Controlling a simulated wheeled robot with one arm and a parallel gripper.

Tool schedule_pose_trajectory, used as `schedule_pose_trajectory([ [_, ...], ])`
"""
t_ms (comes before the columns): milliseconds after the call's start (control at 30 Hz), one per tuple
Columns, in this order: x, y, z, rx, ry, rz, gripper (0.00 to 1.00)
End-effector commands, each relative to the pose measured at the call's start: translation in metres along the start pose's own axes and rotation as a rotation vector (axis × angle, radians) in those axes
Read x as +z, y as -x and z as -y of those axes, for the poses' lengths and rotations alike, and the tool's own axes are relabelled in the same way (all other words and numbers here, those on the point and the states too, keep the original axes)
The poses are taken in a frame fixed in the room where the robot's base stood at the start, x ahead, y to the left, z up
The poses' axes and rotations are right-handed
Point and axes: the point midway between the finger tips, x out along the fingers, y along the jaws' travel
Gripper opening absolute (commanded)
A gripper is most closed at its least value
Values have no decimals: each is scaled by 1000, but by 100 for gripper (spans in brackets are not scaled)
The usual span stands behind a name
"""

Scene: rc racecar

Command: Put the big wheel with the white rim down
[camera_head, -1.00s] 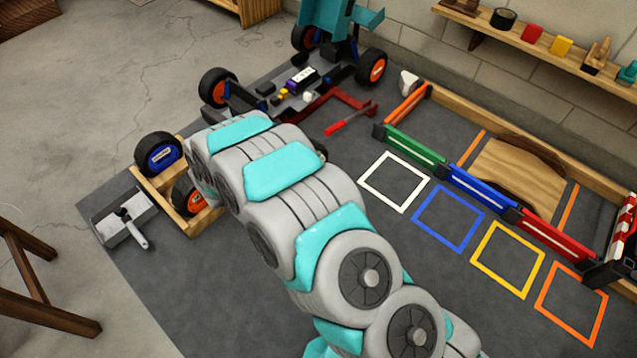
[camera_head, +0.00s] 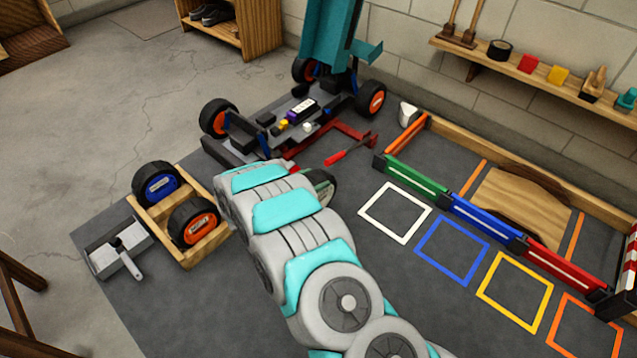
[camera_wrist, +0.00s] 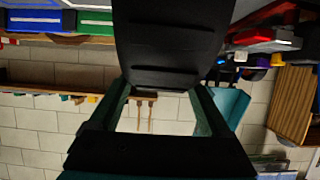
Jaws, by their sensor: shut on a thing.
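My gripper (camera_wrist: 160,98) is shut on a big black wheel (camera_wrist: 170,42), whose tread fills the upper middle of the wrist view. In the head view the wheel (camera_head: 325,186) shows only in part beyond the end of my arm, held above the grey mat (camera_head: 235,325). Its rim is mostly hidden, so I cannot make out its colour. The fingers are hidden by my arm in the head view. A white square outline (camera_head: 428,222) on the mat is empty, to the right of the held wheel.
A wooden crate (camera_head: 205,252) at left holds a blue-rimmed wheel (camera_head: 158,184) and an orange-rimmed wheel (camera_head: 193,222). The racecar (camera_head: 262,140) stands behind the held wheel, with a red-handled tool (camera_head: 345,153) nearby. Blue, yellow and orange squares lie empty before coloured barriers (camera_head: 485,210).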

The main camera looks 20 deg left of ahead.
Motion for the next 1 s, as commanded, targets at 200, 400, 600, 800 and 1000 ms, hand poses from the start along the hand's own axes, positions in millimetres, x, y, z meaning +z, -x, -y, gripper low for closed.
schedule_pose_trajectory([
  [200, -6, -17, 4, -1, 0, -2, 0],
  [400, 1, -29, 6, -1, 2, -3, 0],
  [600, 24, -39, 5, -1, 2, -3, 0],
  [800, 23, -38, 5, -1, 1, -2, 0],
  [1000, 28, -40, 5, -1, 1, -2, 0],
])
